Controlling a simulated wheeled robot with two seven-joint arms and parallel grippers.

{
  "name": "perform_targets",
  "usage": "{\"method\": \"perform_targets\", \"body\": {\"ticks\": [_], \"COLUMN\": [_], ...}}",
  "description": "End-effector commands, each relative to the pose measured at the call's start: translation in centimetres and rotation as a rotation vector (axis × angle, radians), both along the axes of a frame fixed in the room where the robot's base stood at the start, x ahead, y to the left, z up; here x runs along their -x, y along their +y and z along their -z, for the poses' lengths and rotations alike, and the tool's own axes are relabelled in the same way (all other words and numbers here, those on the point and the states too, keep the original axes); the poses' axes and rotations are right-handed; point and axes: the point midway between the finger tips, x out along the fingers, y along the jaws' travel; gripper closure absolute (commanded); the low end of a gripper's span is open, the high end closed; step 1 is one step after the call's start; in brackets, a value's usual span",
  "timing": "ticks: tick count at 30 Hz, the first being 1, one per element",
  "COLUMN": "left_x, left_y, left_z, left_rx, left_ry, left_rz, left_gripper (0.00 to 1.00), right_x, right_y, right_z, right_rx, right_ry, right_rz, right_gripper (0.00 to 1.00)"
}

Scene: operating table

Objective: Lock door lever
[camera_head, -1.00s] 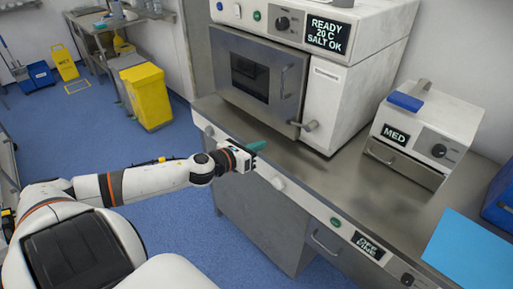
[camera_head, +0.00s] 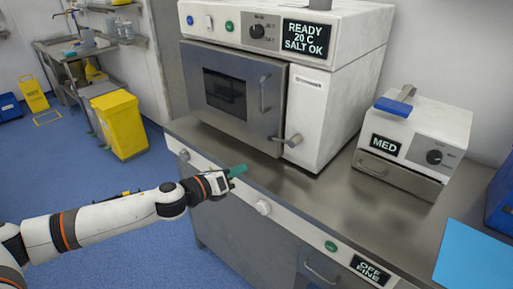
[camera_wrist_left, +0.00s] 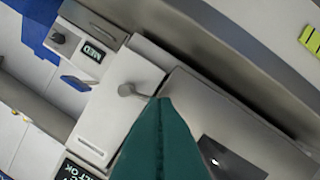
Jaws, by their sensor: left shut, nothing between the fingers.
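The door lever (camera_head: 292,140) is a grey handle on the front of the white machine, beside the lower right of its steel door (camera_head: 228,95). It sticks out roughly sideways, tilted a little. In the left wrist view the lever (camera_wrist_left: 128,90) shows just beyond the fingertips, apart from them. My left gripper (camera_head: 238,170) has green fingers, shut and empty, over the counter's front edge, left of and below the lever. The shut fingers (camera_wrist_left: 162,100) fill the lower middle of the wrist view. The door looks closed. My right gripper is not in view.
The steel counter (camera_head: 330,195) is clear in front of the machine. A smaller white unit marked MED (camera_head: 425,135) stands to the right, with a blue sheet (camera_head: 475,258) near it. Knobs and a green button (camera_head: 331,246) line the counter's front edge.

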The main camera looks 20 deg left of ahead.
Motion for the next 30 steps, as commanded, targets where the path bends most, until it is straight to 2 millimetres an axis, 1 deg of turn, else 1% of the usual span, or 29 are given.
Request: {"method": "perform_targets", "body": {"ticks": [1,4,8,12,13,15,21,30], "left_x": [-0.9,-2.7,-5.3,-7.7,-8.1,-9.2,-10.8,-11.1], "left_y": [-0.5,-1.4,-2.6,-3.7,-3.9,-3.6,-3.6,-3.5], "left_z": [-0.4,-0.2,0.3,0.8,0.7,-0.2,-0.8,-0.8], "left_rx": [0.003,0.005,0.002,0.001,0.0,-0.003,-0.002,-0.002], "left_ry": [-0.002,-0.002,-0.004,-0.002,-0.002,-0.004,-0.002,0.0], "left_rz": [0.001,0.0,0.001,0.0,0.0,-0.001,0.001,0.0], "left_gripper": [1.0,1.0,1.0,1.0,1.0,1.0,1.0,1.0], "right_x": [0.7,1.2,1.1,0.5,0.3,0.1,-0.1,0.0], "right_y": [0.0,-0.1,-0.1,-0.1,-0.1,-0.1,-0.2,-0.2], "right_z": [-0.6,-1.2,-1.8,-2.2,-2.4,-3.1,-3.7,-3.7], "right_rx": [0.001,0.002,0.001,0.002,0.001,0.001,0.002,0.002], "right_ry": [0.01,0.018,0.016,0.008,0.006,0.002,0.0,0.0], "right_rz": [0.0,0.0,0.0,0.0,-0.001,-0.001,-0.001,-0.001], "right_gripper": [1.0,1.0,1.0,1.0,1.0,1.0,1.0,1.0]}}
